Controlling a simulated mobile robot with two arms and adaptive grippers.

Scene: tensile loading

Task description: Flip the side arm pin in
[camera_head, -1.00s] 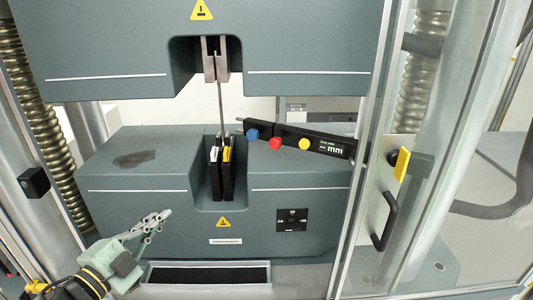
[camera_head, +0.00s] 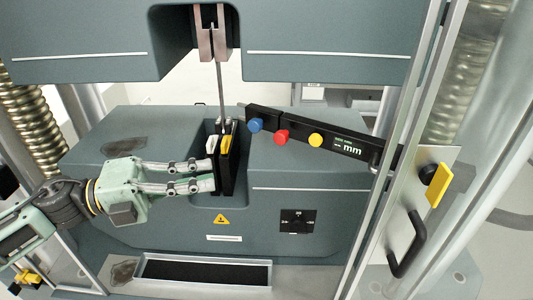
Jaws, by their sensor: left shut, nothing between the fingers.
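The black side arm (camera_head: 360,147) reaches in from the right, tilted up towards the specimen, with a small "mm" display (camera_head: 349,147). Blue (camera_head: 255,124), red (camera_head: 281,137) and yellow (camera_head: 316,140) knobs stand out from its face. I cannot tell which part is the pin. A thin upright specimen (camera_head: 221,85) runs between the upper clamp (camera_head: 210,40) and the black lower clamp (camera_head: 226,175). My left gripper (camera_head: 213,177) is shut and empty, its fingertips at the left side of the lower clamp, left of and below the knobs. I cannot tell whether it touches the clamp. My right gripper is out of view.
The grey upper block (camera_head: 330,30) hangs above and the lower block (camera_head: 320,185) stands below. A clear door frame with a black handle (camera_head: 408,245) and yellow latch (camera_head: 437,185) is at the right. A dark tray (camera_head: 200,270) lies in front.

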